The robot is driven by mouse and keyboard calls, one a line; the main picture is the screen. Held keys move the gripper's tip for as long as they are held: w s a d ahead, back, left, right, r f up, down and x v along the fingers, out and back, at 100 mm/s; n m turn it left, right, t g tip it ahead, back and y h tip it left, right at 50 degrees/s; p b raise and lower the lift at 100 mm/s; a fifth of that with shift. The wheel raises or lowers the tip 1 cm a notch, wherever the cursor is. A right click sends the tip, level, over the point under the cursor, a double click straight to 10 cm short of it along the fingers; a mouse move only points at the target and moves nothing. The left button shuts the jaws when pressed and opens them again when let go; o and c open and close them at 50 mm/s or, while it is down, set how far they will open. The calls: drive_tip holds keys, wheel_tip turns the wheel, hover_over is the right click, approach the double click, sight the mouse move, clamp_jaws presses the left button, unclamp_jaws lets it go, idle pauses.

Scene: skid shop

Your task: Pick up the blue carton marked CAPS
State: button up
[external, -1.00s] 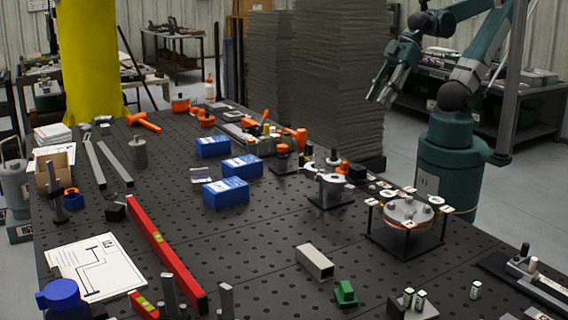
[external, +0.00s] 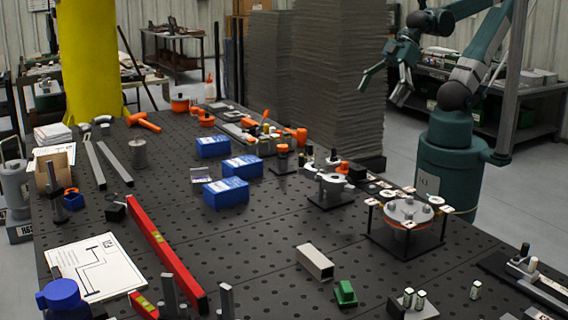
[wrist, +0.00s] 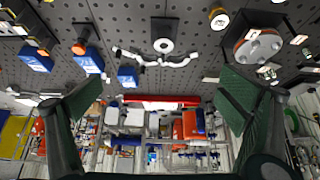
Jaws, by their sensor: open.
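Three blue cartons with white labels stand on the black perforated table in the external view: a back one (external: 212,147), a middle one (external: 243,167) and a front one (external: 226,193). The lettering is too small to tell which is marked CAPS. Blue boxes also show at the upper left of the wrist view, one at the left (wrist: 35,58), one in the middle (wrist: 89,61) and one at the right (wrist: 127,76). My gripper (external: 385,87) is open and empty, high beyond the table's right edge, well apart from the cartons. Its spread fingers (wrist: 160,98) frame the wrist view.
A small grey open case (external: 202,175) lies beside the cartons. Orange-topped parts (external: 283,155) and a grey clamp fixture (external: 331,190) stand to their right. A round plate fixture (external: 408,213) stands near my base. A red level (external: 165,250) lies left of clear table.

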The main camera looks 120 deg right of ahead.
drive_tip(key=w+d+r+n+g+h, duration=0.1)
drive_tip(key=w+d+r+n, duration=0.15)
drive_tip(key=w, duration=0.35)
drive_tip(key=w+d+r+n+g, duration=0.1)
drive_tip(key=w+n, duration=0.2)
drive_tip(key=w, duration=0.3)
drive_tip(key=n+g+h, duration=0.3)
drive_tip(key=n+g, duration=0.2)
drive_tip(key=n, duration=0.8)
hover_over(226, 185)
drive_tip(key=a, duration=0.2)
drive_tip(key=f, duration=2.4)
drive_tip(key=shift+s+a+f, duration=0.2)
drive_tip(key=shift+f, duration=0.15)
drive_tip(key=shift+w+d+f+h, duration=0.1)
drive_tip(key=shift+w+f+h, duration=0.05)
drive_tip(key=shift+f+h, duration=0.2)
drive_tip(key=shift+f, duration=0.1)
drive_tip(key=shift+x, duration=1.2)
drive_tip(key=shift+f, duration=0.1)
drive_tip(key=shift+p+x, duration=0.35)
drive_tip(key=shift+x, duration=2.15)
